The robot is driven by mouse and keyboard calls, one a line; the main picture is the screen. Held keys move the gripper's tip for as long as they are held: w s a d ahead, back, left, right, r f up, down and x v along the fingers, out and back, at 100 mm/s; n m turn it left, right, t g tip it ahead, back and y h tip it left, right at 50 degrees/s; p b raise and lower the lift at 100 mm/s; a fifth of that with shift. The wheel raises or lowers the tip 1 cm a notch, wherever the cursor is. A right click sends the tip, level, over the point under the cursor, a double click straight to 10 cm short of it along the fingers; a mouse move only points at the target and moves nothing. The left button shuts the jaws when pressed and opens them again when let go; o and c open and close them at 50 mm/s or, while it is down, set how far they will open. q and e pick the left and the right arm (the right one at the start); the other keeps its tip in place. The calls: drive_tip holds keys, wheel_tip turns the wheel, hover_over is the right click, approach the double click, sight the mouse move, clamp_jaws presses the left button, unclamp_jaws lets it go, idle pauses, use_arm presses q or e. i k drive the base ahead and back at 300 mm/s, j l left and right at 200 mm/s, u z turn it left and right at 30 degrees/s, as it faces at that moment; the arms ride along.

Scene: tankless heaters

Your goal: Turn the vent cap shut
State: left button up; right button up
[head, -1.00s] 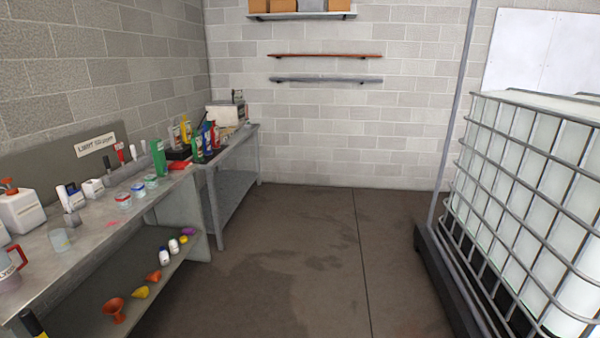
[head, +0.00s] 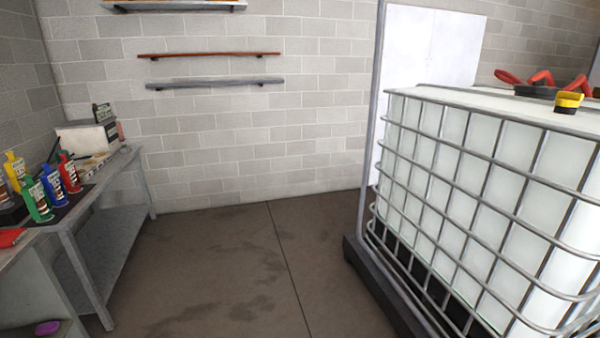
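A white caged liquid tank (head: 480,185) stands on the right in the head view. On its top, near the right edge of the view, is a small yellow cap with a black base (head: 569,101). Behind it lies a dark round lid (head: 535,91). Neither of my grippers is in view.
A metal workbench (head: 75,245) with several coloured bottles (head: 42,190) runs along the left. Open concrete floor (head: 230,265) lies between bench and tank. A thin upright pole (head: 374,120) stands at the tank's far left corner. Wall shelves (head: 215,83) hang at the back.

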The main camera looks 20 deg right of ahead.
sight(565, 99)
drive_tip(key=i+z, duration=0.65)
drive_tip(key=i, duration=0.2)
drive_tip(key=i+j+z, duration=0.2)
drive_tip(key=i+z, duration=0.15)
